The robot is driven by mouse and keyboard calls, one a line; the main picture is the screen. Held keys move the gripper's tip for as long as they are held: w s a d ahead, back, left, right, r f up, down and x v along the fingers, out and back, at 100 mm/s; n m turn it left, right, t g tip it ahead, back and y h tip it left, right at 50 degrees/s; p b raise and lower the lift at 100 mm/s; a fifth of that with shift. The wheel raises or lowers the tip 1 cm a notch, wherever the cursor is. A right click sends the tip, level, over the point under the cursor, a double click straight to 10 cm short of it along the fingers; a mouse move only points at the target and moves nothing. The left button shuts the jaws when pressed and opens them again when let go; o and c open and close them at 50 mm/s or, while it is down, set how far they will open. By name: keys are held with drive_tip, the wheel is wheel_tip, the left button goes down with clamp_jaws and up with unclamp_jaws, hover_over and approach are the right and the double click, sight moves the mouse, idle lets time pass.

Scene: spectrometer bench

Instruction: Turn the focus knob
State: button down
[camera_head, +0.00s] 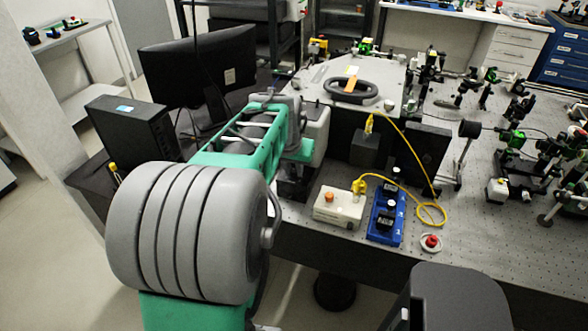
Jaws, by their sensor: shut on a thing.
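My arm reaches from the bottom of the head view to the near left edge of the bench. My gripper (292,184) is the dark part below the grey wrist, at the bench edge left of a white box. Its fingertips are mostly hidden by my arm and in shadow. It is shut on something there. I cannot make out the focus knob itself; the spot at the jaws, where it would be held, is hidden.
A white box (338,208) and a blue module (387,217) with a yellow cable (408,186) stand right of my gripper. A red button (431,242) is near the bench edge. A monitor (200,66) and black box (132,130) stand left. Optics crowd the right.

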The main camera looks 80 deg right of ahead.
drive_tip(key=m, duration=0.2)
drive_tip(key=m+g, duration=0.1)
drive_tip(key=m, duration=0.1)
drive_tip(key=m+g+b, duration=0.1)
drive_tip(key=m, duration=0.1)
drive_tip(key=shift+w, duration=0.25)
drive_tip(key=m+g+y, duration=0.1)
drive_tip(key=m, duration=0.2)
drive_tip(key=m+g+y+p, duration=0.1)
drive_tip(key=m, duration=0.2)
drive_tip(key=shift+d+r, duration=0.1)
drive_tip(key=shift+d, duration=0.1)
drive_tip(key=c, duration=1.3)
unclamp_jaws()
drive_tip(key=p+v, duration=0.1)
drive_tip(key=v, duration=0.6)
drive_tip(key=shift+w+r, duration=0.15)
drive_tip(key=shift+r, duration=0.2)
